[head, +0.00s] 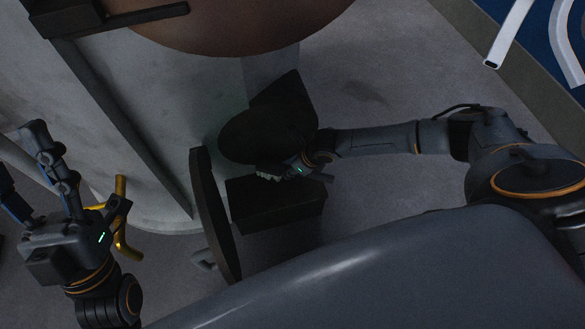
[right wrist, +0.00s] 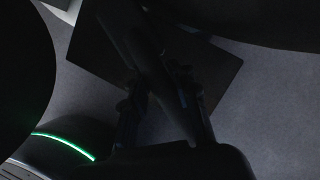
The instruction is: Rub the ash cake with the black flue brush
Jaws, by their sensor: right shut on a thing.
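My right gripper (head: 305,170) reaches in from the right beside a dark rounded shape (head: 250,136). In the right wrist view, its two fingers (right wrist: 163,105) are closed around a dark rod (right wrist: 160,78), which looks like the handle of the black flue brush. The brush head cannot be made out in the shadow. I cannot pick out the ash cake; that area is very dark. My left gripper (head: 85,190) is at the lower left, its fingers spread apart and empty, near a yellow curved handle (head: 121,215).
A large pale cylindrical body (head: 150,130) fills the left. A dark disc-like door (head: 215,215) stands edge-on beside a dark box (head: 277,205). A dark flat plate (head: 287,97) lies behind the rounded shape. A brown dome (head: 235,25) is at the top. Grey floor (head: 385,60) is clear at upper right.

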